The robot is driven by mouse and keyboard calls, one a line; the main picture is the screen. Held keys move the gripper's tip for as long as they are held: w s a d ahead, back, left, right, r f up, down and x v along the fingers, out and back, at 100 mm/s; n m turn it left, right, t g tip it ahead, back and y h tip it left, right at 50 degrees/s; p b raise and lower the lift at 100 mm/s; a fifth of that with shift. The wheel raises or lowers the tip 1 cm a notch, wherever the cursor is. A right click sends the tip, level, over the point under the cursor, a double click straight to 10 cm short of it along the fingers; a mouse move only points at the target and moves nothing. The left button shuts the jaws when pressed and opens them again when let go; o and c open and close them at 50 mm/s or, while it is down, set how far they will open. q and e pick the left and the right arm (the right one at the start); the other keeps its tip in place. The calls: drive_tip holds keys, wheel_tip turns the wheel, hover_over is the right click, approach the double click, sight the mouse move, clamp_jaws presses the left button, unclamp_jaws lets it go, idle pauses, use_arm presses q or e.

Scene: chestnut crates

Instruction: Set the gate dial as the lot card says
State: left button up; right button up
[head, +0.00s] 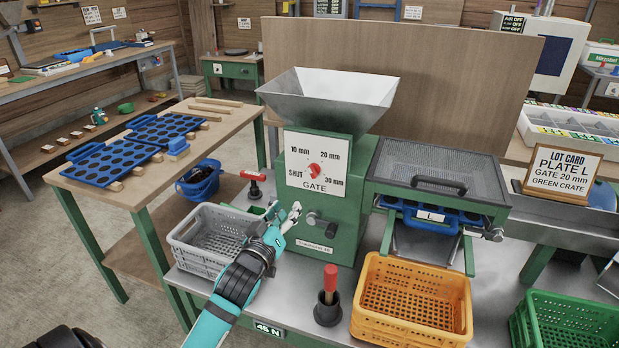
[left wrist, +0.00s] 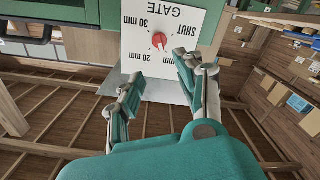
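The gate dial (head: 314,170) is a red knob on a white plate (head: 303,187) marked SHUT, 10 mm, 20 mm and 30 mm. The plate is on the green machine's front, under the hopper. The left wrist view shows the knob (left wrist: 159,40) upside down; I cannot tell surely which mark it points to. The lot card (head: 562,170) at the right reads PLATE L, GATE 20 mm, GREEN CRATE. My left gripper (head: 284,213) is open and empty, in front of and below the dial, apart from it. Its fingers (left wrist: 158,84) stand spread below the knob. My right gripper is out of view.
A grey crate (head: 190,257) is left, an orange crate (head: 375,325) front centre, a green crate (head: 525,325) right. The metal hopper (head: 330,100) is above.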

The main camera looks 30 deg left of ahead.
sight(311, 173)
use_arm(q)
drive_tip(key=x, duration=1.6)
drive_tip(key=shift+w, duration=0.2)
drive_tip(key=shift+c, duration=0.4)
drive_tip(key=shift+d, duration=0.1)
clamp_jaws()
